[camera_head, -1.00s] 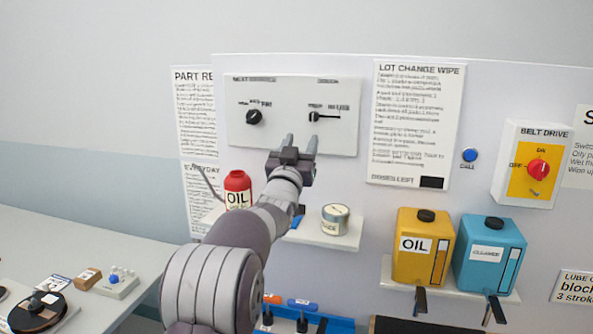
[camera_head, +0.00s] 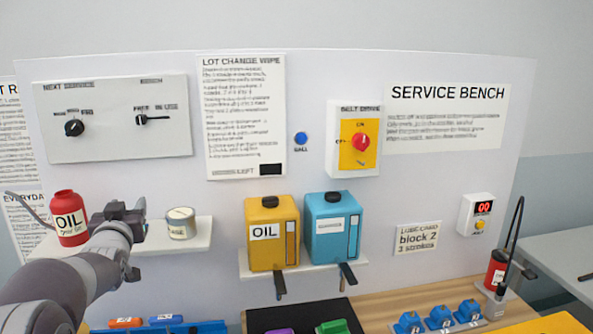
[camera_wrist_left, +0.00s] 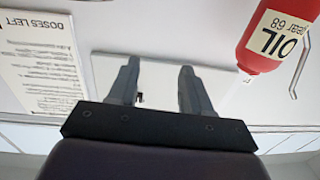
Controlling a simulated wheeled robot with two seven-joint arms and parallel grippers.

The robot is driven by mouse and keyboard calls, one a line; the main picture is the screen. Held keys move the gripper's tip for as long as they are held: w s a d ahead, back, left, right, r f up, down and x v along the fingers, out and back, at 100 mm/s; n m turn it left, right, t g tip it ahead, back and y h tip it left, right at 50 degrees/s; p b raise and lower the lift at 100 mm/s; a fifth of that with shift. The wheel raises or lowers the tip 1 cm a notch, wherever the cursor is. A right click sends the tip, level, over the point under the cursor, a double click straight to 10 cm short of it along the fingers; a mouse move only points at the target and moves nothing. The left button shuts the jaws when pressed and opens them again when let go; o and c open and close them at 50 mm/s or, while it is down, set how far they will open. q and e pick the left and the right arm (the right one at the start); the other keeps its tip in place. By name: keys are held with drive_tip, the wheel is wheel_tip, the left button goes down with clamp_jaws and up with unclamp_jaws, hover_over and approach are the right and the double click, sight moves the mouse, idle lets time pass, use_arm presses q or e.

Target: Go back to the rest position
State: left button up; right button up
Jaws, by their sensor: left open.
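My left gripper (camera_head: 123,209) is raised in front of the wall shelf, at the left of the head view. In the left wrist view its two fingers (camera_wrist_left: 158,68) stand apart with nothing between them. A red oil bottle (camera_head: 68,218) shows just left of the gripper in the head view. The bottle also shows at the upper right of the wrist view (camera_wrist_left: 268,38). A small tin (camera_head: 181,223) stands on the shelf to the gripper's right. The white panel with two black knobs (camera_head: 115,118) is above the gripper. My right gripper is not in view.
A yellow oil can (camera_head: 272,233) and a blue can (camera_head: 331,227) stand on a second shelf. The belt drive switch (camera_head: 360,142) is above. Blue blocks (camera_head: 440,317) sit on the bench below. A red bottle (camera_head: 494,270) stands at the right.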

use_arm(q)
drive_tip(key=s+f+g, duration=0.1)
drive_tip(key=f, duration=0.2)
drive_tip(key=d+f+g+h, duration=0.1)
drive_tip(key=f, duration=0.2)
drive_tip(key=s+d+f+g, duration=0.1)
drive_tip(key=f, duration=0.2)
drive_tip(key=shift+s+f+g, duration=0.25)
drive_tip(key=shift+s+g, duration=0.05)
drive_tip(key=shift+g, duration=0.1)
drive_tip(key=s+d+f+g+h, duration=0.1)
drive_tip(key=s+d+f+g, duration=0.25)
drive_tip(key=s+f, duration=0.2)
drive_tip(key=s+d+f+g+h, duration=0.2)
drive_tip(key=s+d+f+g, duration=0.15)
drive_tip(key=f, duration=0.35)
drive_tip(key=s+d+f+m+g, duration=0.1)
drive_tip(key=s+d+f, duration=0.1)
drive_tip(key=s+d, duration=0.2)
drive_tip(key=s+d+f+m+g+h, duration=0.1)
drive_tip(key=s+d+f+g, duration=0.1)
drive_tip(key=s, duration=0.6)
drive_tip(key=s+d+f+m+g+h, duration=0.1)
drive_tip(key=s+d+f+g, duration=0.1)
drive_tip(key=s+d, duration=0.4)
drive_tip(key=shift+d+f+m, duration=0.2)
drive_tip(key=shift+f+m, duration=0.2)
drive_tip(key=shift+f, duration=0.5)
